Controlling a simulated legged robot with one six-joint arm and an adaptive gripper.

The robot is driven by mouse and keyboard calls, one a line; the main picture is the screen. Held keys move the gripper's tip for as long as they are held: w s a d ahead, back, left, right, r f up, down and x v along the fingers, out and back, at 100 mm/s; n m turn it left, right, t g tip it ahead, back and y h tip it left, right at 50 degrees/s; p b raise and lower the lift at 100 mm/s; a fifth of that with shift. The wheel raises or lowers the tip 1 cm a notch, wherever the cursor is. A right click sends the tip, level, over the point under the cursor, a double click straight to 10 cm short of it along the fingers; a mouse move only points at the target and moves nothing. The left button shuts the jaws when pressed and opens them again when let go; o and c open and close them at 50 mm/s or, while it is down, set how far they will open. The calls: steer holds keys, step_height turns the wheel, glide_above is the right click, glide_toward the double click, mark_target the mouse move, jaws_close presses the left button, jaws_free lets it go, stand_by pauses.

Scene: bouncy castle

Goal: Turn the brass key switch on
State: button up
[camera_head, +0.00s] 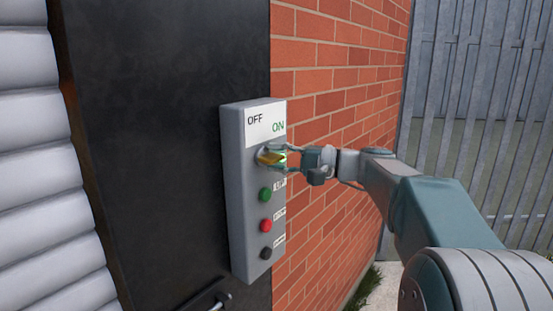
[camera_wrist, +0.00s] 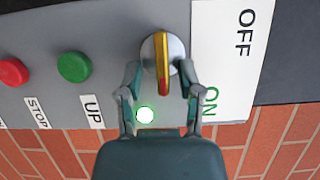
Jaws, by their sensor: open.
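The brass key switch (camera_head: 269,158) sits on a grey control box, below the OFF and ON label. In the wrist view the brass key (camera_wrist: 162,62) lies crosswise to the box's length on a round silver base. My gripper (camera_head: 284,159) is at the key from the right. In the wrist view its two fingers (camera_wrist: 160,78) are spread, one on each side of the key, with gaps visible. A small round lamp (camera_wrist: 145,115) glows white-green beside the key, on the ON side.
The grey box (camera_head: 238,200) also carries a green UP button (camera_head: 265,195), a red STOP button (camera_head: 266,225) and a black button (camera_head: 266,253) below the key. A brick wall (camera_head: 325,95) lies behind my gripper. A shutter (camera_head: 35,160) stands at left.

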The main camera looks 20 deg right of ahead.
steer(key=v, duration=1.2)
steer(key=shift+f, duration=0.15)
steer(key=s+a+f+n+g+h, duration=0.1)
steer(key=s+a+f+g+h, duration=0.3)
steer(key=s+a+f+h, duration=0.55)
steer(key=s+a+f+n+h, duration=0.2)
steer(key=s+f+n+h, duration=0.3)
steer(key=s+f, duration=0.8)
steer(key=shift+t+h, duration=0.3)
steer(key=shift+h, duration=0.25)
steer(key=shift+a, duration=0.25)
